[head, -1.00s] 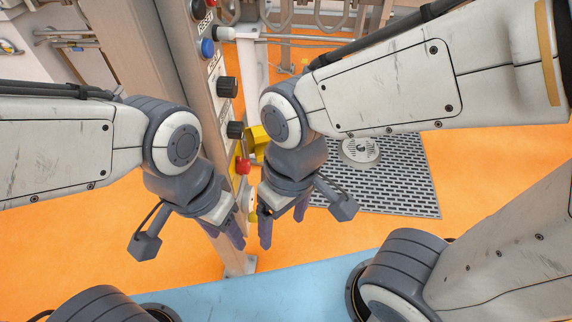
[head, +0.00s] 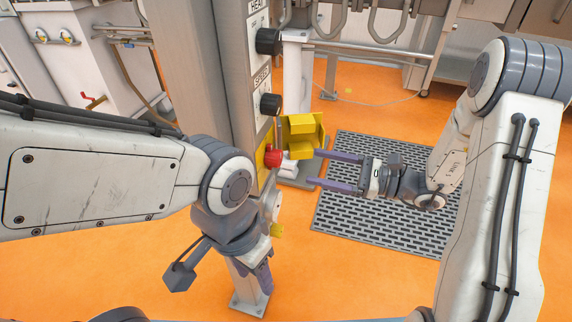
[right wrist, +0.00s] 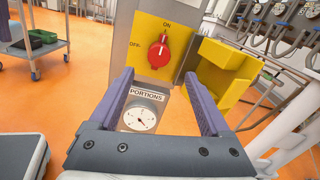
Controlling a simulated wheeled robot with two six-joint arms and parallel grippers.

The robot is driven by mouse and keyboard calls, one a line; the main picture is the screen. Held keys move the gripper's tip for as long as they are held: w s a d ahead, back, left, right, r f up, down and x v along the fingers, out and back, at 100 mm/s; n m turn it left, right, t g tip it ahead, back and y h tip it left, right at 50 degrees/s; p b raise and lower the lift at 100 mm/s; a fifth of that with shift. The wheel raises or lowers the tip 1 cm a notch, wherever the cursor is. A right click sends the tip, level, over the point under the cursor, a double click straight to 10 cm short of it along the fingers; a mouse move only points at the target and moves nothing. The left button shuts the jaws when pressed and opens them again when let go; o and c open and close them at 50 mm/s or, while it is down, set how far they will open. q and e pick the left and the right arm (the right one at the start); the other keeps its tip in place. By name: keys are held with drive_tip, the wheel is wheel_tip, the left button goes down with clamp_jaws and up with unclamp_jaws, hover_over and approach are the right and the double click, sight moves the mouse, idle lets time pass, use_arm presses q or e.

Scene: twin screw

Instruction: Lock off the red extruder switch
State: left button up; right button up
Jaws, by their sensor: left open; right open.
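The red extruder switch (head: 273,158) sits on a yellow plate on the post. In the right wrist view the red knob (right wrist: 158,53) has its white mark up toward ON, with OFF at the left.
Black HEAT (head: 268,41) and SPEED (head: 270,104) knobs are above the switch. A PORTIONS dial (right wrist: 143,112) is below it. A grey grated mat (head: 375,215) lies on the orange floor. A trolley (right wrist: 35,42) stands farther back.

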sight(281, 159)
drive_tip(key=b+x, duration=0.1)
drive_tip(key=x, duration=0.7)
drive_tip(key=shift+a, duration=0.3)
drive_tip(key=shift+f, duration=0.1)
clamp_jaws()
